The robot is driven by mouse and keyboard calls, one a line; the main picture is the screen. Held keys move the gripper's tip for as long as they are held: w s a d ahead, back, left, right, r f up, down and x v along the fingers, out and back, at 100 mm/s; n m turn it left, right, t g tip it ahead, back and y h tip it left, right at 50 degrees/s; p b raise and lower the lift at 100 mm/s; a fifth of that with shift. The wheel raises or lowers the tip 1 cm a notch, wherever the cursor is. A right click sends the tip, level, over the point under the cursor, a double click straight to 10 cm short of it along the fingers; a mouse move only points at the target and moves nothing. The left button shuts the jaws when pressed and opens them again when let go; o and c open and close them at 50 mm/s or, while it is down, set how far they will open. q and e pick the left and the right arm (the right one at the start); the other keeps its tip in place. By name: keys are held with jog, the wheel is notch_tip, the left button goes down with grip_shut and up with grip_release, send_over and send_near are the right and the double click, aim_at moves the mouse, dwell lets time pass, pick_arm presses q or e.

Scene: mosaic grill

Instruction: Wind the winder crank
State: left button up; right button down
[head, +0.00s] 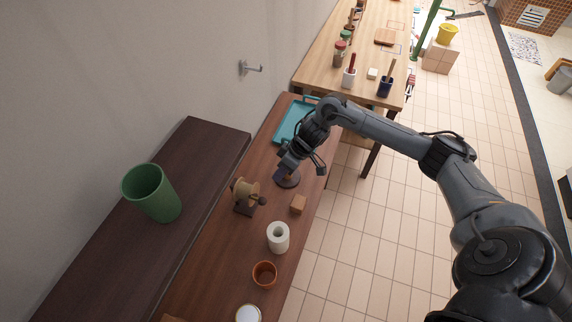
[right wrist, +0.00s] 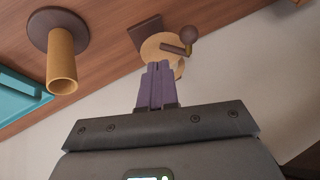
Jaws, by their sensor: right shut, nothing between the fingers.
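The winder (head: 246,188) stands on the brown counter, a tan drum on a dark square base. Its crank, a short brown arm with a round dark knob (head: 262,201), is on the right side of the drum. In the right wrist view the winder (right wrist: 153,47) is ahead of my fingers, and the crank knob (right wrist: 188,35) is up and right of the fingertips. My right gripper (head: 280,174) is shut and empty, its purple fingers (right wrist: 158,66) together. My left gripper is not in view.
A wooden cylinder on a round dark base (right wrist: 61,70) stands beside the gripper. A teal tray (head: 290,126) lies behind it. A green bin (head: 152,193) is left.

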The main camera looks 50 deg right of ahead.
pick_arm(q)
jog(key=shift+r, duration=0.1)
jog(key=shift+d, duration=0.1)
pick_arm(e)
jog(key=a+f, duration=0.4)
jog(key=shift+a, duration=0.4)
pick_arm(q)
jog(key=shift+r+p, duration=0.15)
jog(key=shift+p, duration=0.15)
pick_arm(e)
jog(key=shift+w+a+r, duration=0.1)
jog(key=shift+r, duration=0.05)
